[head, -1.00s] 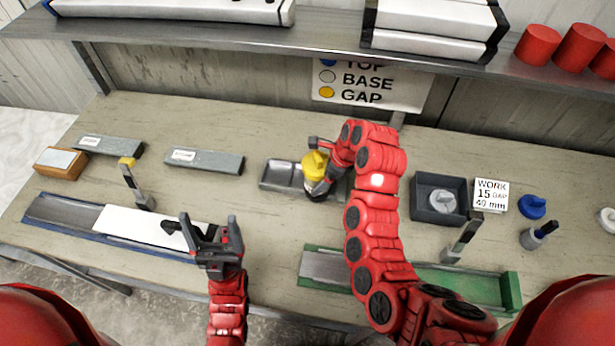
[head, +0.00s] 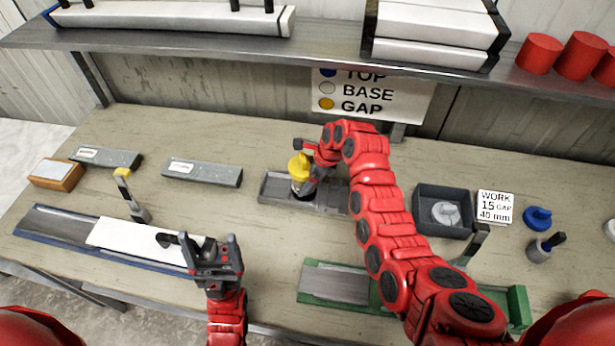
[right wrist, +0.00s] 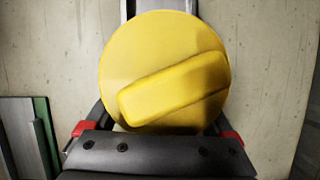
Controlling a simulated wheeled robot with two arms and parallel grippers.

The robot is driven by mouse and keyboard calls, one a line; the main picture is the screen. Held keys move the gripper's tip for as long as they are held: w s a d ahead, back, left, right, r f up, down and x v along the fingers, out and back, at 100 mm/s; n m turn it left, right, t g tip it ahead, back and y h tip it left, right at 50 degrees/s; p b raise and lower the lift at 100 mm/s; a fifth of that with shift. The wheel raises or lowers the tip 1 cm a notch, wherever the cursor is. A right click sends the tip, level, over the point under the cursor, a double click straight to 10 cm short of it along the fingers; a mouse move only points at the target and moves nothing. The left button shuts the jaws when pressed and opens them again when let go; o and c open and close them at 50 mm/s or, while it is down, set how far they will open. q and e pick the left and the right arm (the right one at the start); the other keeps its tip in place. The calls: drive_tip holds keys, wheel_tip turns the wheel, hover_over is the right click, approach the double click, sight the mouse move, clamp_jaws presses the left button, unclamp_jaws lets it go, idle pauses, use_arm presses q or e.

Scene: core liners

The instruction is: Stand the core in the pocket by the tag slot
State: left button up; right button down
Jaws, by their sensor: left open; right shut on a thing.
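My right gripper (head: 309,180) is shut on the core, a short upright piece with a yellow cap (head: 299,164). In the right wrist view the round yellow cap with its raised bar (right wrist: 160,60) fills the middle and hides the core's body. The arm hides the tray's right part, and I cannot make out the tag slot. My left gripper (head: 211,252) is open and empty above the white strip near the front.
A blue-edged channel (head: 50,226) with a white strip (head: 130,236) lies front left. A green channel (head: 335,284) lies under my right arm. A dark bin (head: 428,194) stands right, beside a work card (head: 495,207). A shelf (head: 320,52) overhangs the back.

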drive_tip(key=shift+f, duration=0.1)
unclamp_jaws()
drive_tip(key=shift+f, duration=0.1)
drive_tip(key=p+v, duration=0.1)
drive_tip(key=v, duration=1.1)
idle(0.4)
